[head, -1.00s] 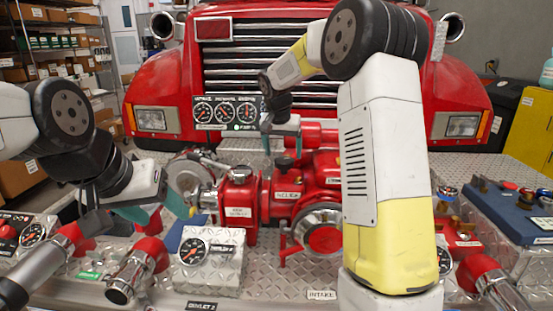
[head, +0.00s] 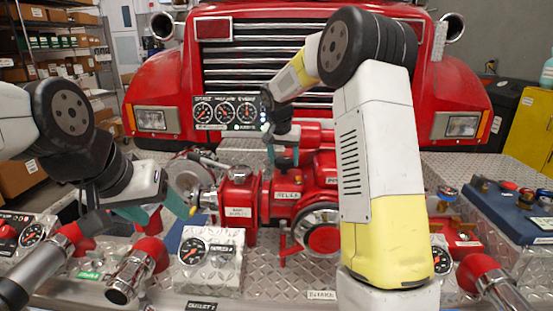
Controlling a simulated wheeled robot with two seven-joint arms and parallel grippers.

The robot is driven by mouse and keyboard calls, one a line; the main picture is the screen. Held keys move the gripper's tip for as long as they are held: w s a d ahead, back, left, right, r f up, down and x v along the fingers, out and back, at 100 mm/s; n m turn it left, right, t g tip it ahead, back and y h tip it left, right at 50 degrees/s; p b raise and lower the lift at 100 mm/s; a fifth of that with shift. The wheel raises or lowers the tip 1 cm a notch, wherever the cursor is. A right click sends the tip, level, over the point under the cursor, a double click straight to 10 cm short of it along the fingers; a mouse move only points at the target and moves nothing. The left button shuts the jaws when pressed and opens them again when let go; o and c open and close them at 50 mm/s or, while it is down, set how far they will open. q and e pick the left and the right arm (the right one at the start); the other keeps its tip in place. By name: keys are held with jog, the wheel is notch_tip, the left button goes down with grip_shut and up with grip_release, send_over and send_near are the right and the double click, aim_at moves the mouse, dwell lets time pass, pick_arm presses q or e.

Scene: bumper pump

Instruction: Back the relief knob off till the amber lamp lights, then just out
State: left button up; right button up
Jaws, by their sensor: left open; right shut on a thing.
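The relief valve (head: 290,180) is part of the red pump, with a RELIEF label (head: 288,195) on its front. My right gripper (head: 283,160) has come down over the top of this valve and is shut on the relief knob, which is mostly hidden between its fingers. The gauge panel (head: 222,113) stands behind on the truck's grille, with several dials and a small green light along its lower edge. I cannot make out a lit amber lamp. My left gripper (head: 158,211) is open and empty at the left, above a red elbow pipe.
A white gauge box (head: 208,262) sits on the diamond plate deck in front of the pump. A red elbow outlet (head: 138,268) stands left of it. A blue panel (head: 510,208) with knobs lies at the right. My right arm hides part of the pump.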

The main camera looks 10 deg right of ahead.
jog(key=shift+d+n+y, duration=0.1)
jog(key=shift+n+y, duration=0.6)
jog(key=shift+n, duration=1.1)
jog(key=o, duration=1.4)
jog(key=shift+c, duration=0.2)
jog(key=shift+r, duration=0.15)
jog(key=v, duration=0.7)
jog(key=shift+s+r, duration=0.25)
